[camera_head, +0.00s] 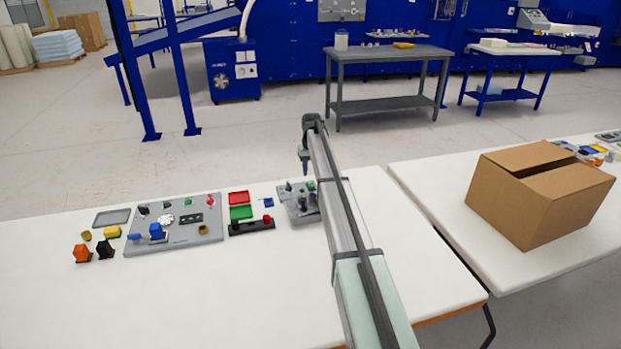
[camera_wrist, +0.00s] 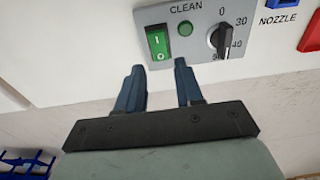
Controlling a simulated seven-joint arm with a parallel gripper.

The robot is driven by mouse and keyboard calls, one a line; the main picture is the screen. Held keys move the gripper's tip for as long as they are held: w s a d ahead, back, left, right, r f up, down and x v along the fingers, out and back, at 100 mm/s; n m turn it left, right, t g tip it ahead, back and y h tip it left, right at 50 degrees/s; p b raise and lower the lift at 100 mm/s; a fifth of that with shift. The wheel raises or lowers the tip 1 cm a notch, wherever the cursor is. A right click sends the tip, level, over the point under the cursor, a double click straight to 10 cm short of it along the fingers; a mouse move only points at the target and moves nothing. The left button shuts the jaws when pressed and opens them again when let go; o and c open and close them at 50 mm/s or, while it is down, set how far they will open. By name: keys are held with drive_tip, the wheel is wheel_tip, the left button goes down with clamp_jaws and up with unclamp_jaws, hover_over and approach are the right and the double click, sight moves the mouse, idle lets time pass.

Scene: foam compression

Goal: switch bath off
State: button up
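A grey panel labelled CLEAN (camera_wrist: 200,62) fills the top of the wrist view; the word "bath" is not visible. It carries a green rocker switch (camera_wrist: 157,41) with a white mark, a round green lamp or button (camera_wrist: 185,29), and a black knob (camera_wrist: 222,40) on a numbered scale with 0, 30 and 40. I cannot tell whether the lamp is lit. My gripper (camera_wrist: 159,76) is open and empty, its two blue fingers just below the switch in the picture, apart from each other. In the head view my gripper (camera_head: 304,166) hangs over the table's far edge, beyond a small control unit (camera_head: 298,207).
In the head view a larger grey control board (camera_head: 180,238) and red (camera_head: 239,198) and green (camera_head: 241,212) trays lie left of the unit. A cardboard box (camera_head: 535,205) stands on the right table. The near white tabletop (camera_head: 200,300) is clear.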

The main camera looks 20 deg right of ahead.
sight(311, 185)
wheel_tip(311, 185, up, 8)
drive_tip(key=shift+s+r, duration=0.2)
drive_tip(key=shift+s, duration=0.05)
drive_tip(key=shift+a, duration=0.1)
